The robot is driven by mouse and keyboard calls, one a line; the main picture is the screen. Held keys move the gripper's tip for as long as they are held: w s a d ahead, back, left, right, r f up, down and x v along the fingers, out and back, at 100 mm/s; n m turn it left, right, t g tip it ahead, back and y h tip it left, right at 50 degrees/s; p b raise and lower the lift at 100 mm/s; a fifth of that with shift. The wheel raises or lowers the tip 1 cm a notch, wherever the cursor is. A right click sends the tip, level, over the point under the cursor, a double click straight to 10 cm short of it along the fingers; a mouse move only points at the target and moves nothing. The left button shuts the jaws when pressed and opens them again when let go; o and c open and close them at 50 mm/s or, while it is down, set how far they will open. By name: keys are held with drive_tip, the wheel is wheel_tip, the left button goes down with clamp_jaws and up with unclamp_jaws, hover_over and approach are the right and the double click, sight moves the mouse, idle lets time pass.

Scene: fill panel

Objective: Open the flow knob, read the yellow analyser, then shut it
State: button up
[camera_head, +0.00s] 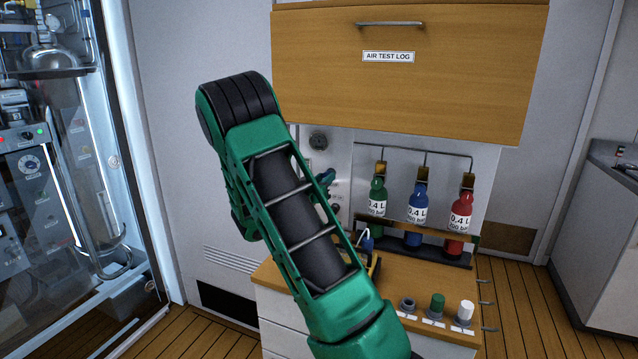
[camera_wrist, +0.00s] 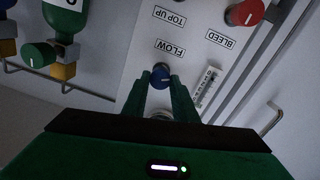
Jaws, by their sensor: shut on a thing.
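The blue flow knob (camera_wrist: 160,72) is on the pale panel under the FLOW label, which appears upside down in the wrist view. My gripper (camera_wrist: 160,84) is shut on this knob, with one green finger on each side. A white mark shows on the knob's face. A small scaled flow tube (camera_wrist: 206,87) stands beside it; its reading is too small to tell. In the head view a yellow object (camera_head: 375,270), probably the analyser, sits on the wooden counter, mostly hidden behind my arm. Its display is not visible.
A red knob (camera_wrist: 245,12) is by the BLEED label. Green (camera_head: 377,196), blue (camera_head: 418,204) and red (camera_head: 461,213) bottles stand in a rack. Several caps or fittings (camera_head: 437,306) stand at the counter's front. A wooden cabinet (camera_head: 400,75) overhangs the panel.

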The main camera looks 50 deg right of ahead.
drive_tip(key=shift+d+n, duration=0.15)
drive_tip(key=shift+n, duration=2.55)
drive_tip(key=o, duration=1)
drive_tip(key=shift+o, duration=0.2)
drive_tip(key=shift+f, duration=0.1)
drive_tip(key=v, duration=1)
drive_tip(key=shift+a, duration=0.35)
drive_tip(key=shift+f, duration=0.1)
